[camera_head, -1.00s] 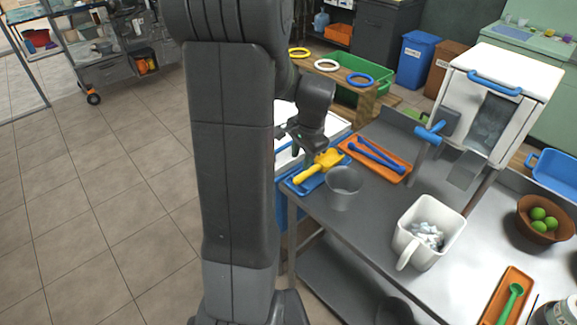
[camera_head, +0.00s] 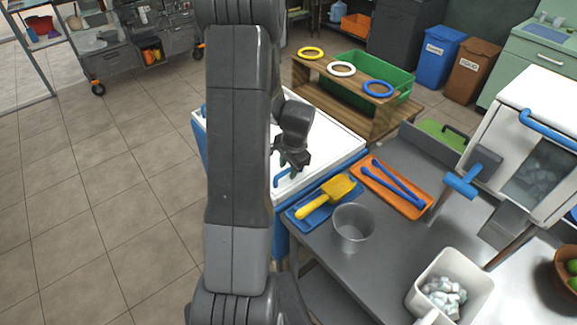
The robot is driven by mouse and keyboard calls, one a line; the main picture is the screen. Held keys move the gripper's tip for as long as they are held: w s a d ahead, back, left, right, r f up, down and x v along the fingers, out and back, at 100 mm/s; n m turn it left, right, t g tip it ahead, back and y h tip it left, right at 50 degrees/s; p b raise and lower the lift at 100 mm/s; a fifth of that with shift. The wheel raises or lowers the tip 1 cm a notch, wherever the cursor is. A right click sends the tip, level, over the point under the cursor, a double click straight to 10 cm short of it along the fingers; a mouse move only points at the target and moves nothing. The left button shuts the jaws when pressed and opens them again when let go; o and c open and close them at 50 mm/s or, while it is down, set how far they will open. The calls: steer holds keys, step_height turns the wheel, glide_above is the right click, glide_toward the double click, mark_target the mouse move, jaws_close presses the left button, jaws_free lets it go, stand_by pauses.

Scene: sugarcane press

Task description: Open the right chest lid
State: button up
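The chest is blue with a white top (camera_head: 328,133) and stands left of the metal table. Its top looks shut. A small blue handle (camera_head: 282,177) sits at the near edge of the white top. My gripper (camera_head: 291,168) points down just above and beside this handle. I cannot tell whether it touches the handle. Its fingers are small and dark, so their opening is unclear. My upper arm hides the middle of the chest, including any seam between lids. Another bit of blue (camera_head: 203,110) shows at the chest's left side.
The metal table (camera_head: 310,225) to the right holds a blue tray with a yellow scoop (camera_head: 328,197), a grey cup (camera_head: 353,228), an orange tray (camera_head: 415,205), a white bin of ice (camera_head: 450,270) and an ice machine (camera_head: 545,110). A wooden ring stand (camera_head: 300,75) is behind. Tiled floor at left is clear.

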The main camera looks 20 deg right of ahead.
jaws_close()
steer(key=w+a, duration=0.2)
steer(key=w, duration=0.3)
steer(key=w+a, duration=0.2)
steer(key=w, duration=0.4)
steer(key=w+a, duration=0.2)
steer(key=w, duration=0.4)
steer(key=shift+w, duration=0.1)
jaws_free()
steer(key=shift+r, duration=0.1)
